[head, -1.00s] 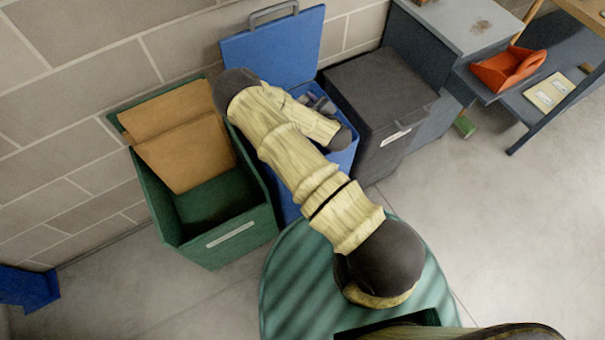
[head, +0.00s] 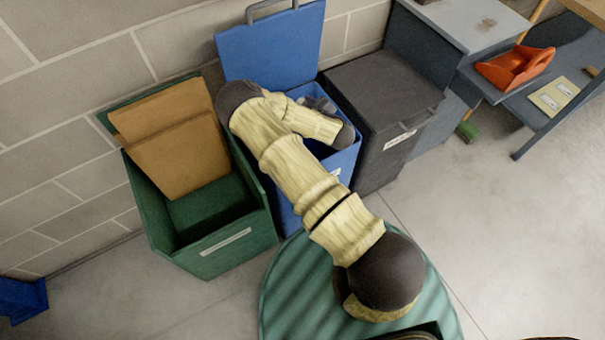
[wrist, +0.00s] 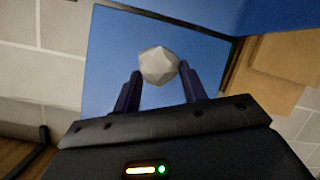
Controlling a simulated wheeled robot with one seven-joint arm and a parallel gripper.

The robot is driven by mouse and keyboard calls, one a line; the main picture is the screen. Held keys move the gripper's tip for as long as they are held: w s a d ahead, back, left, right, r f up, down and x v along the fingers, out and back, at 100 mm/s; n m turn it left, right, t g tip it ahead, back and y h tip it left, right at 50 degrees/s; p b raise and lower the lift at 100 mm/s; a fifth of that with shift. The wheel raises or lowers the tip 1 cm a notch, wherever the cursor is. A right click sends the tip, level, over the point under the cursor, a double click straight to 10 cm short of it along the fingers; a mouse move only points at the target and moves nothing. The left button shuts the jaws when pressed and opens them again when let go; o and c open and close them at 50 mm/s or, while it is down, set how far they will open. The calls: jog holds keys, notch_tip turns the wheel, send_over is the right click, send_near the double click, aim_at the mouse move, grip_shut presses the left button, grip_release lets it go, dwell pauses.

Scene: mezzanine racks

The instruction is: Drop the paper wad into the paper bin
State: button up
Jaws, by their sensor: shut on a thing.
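The paper wad (wrist: 159,65) is a pale, faceted lump in the wrist view. My gripper (wrist: 160,74) is shut on it, with the wad between the two dark fingertips. In the head view my gripper (head: 318,103) shows only partly past my arm, over the blue bin (head: 347,161). The blue bin's lid (head: 268,52) stands open against the wall, and it fills the background behind the wad in the wrist view. My arm covers much of the blue bin's opening, so its inside is mostly hidden. The label on the bin is too small to read.
A green open bin (head: 231,259) holding brown cardboard (head: 180,155) stands left of the blue bin. A dark grey bin (head: 375,85) with a closed top stands at its right. A bench with an orange tray (head: 515,66) is farther right.

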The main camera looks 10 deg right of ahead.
jog(key=shift+f+b, duration=1.5)
jog(key=shift+f, duration=0.45)
jog(key=o, duration=1)
jog(key=shift+o, duration=0.2)
jog(key=v, duration=1.7)
jog(key=shift+r, duration=0.2)
